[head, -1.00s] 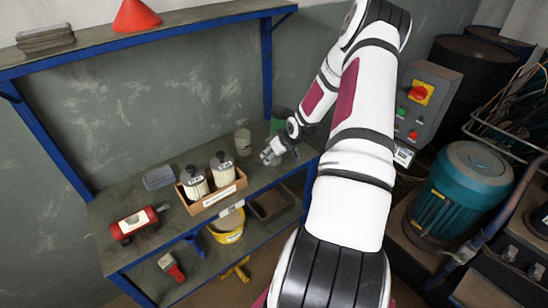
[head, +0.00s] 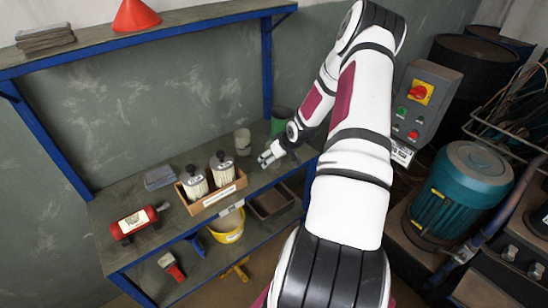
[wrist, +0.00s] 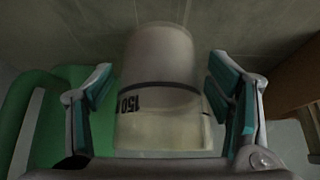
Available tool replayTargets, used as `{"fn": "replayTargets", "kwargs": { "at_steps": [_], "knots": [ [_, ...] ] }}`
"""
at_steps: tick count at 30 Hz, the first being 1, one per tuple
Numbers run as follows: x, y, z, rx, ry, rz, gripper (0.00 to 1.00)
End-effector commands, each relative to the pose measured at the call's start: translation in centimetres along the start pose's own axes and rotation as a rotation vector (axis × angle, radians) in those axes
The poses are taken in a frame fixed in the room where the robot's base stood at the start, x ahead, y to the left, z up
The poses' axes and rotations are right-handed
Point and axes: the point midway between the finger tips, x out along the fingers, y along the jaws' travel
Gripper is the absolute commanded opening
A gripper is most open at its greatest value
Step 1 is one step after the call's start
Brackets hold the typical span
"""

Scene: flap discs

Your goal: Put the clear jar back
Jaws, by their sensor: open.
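The clear jar (head: 243,141) stands upright on the bench shelf behind the wooden tray, near the wall. It also shows in the wrist view (wrist: 158,90), with a dark band and the marking "150", lying between the two fingers in the picture. My gripper (head: 265,161) is open, low over the shelf, in front and to the right of the jar in the head view. In the wrist view my gripper (wrist: 160,100) has one finger on each side of the jar, with gaps. I cannot tell how far the jar is from the fingertips.
A green container (head: 281,117) is close to my wrist; green also fills the left of the wrist view (wrist: 38,110). A grey block (head: 159,177) and a red tool (head: 136,221) lie further left.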

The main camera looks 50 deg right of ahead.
Motion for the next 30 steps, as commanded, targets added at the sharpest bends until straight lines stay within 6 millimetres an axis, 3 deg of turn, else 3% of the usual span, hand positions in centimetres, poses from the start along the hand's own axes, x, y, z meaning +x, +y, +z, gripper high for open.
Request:
{"fn": "replayTargets", "kwargs": {
  "at_steps": [18, 30],
  "knots": [
    [-10.8, 0.1, 0.0, 0.001, 0.001, 0.002, 0.74],
    [-12.8, -0.8, -0.8, -0.026, -0.023, 0.008, 0.74]
  ]
}}
